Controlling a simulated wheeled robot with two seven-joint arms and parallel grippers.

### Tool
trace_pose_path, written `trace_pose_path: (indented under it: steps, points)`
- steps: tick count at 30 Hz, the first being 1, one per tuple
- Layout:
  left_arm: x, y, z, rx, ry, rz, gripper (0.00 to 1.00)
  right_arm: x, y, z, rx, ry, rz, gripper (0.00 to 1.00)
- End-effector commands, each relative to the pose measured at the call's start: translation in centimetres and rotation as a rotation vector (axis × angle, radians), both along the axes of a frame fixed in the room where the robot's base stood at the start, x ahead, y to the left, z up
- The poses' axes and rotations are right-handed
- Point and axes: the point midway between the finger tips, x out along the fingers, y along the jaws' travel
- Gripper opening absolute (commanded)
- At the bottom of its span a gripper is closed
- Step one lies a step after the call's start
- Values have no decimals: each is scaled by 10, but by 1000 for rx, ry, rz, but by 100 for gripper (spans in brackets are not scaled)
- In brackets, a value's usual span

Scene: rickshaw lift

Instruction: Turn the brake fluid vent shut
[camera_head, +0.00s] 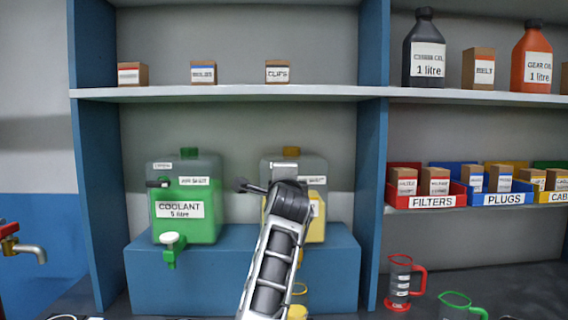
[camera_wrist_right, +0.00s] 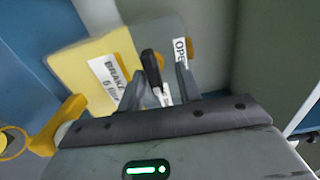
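The brake fluid container (camera_head: 316,221) is yellow with a grey upper part and stands on the blue step, partly hidden by my right arm. It also fills the upper left of the right wrist view (camera_wrist_right: 72,68). Its black vent lever (camera_wrist_right: 152,72) stands between the two fingers of my right gripper (camera_wrist_right: 158,74), nearer the left finger. The fingers are apart, with a gap beside the lever. An "OPEN" label (camera_wrist_right: 180,52), partly hidden, is by the right finger. In the head view the right gripper (camera_head: 262,186) is at the container's front. My left gripper is not in view.
A green coolant container (camera_head: 187,222) with its own black lever and tap stands to the left on the blue step (camera_head: 140,283). A yellow tap (camera_wrist_right: 52,127) is below the brake container. A red jug (camera_head: 399,284) and a green jug (camera_head: 456,306) stand at right.

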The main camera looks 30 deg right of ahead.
Motion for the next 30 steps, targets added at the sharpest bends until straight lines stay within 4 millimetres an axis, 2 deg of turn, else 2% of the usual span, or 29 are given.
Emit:
trace_pose_path:
  steps: [4,8,10,12,13,14,21,25,30]
  points:
    - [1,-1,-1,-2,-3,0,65,-2,0,29,0,-7,-1,35]
    - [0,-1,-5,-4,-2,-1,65,-23,13,56,-6,-21,-2,36]
    - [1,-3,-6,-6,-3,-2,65,-33,18,70,-7,-24,-3,51]
    - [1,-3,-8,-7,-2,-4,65,-42,24,84,-7,-25,-2,71]
    - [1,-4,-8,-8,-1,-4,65,-47,27,90,-7,-25,-2,57]
    - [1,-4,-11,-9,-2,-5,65,-52,30,91,-7,-23,-3,35]
    - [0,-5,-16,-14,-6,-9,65,-94,57,109,-3,-10,-2,35]
    - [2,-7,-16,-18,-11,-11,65,-109,67,117,-1,-6,-1,35]
    - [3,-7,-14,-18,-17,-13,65,-119,73,122,0,-4,-1,35]
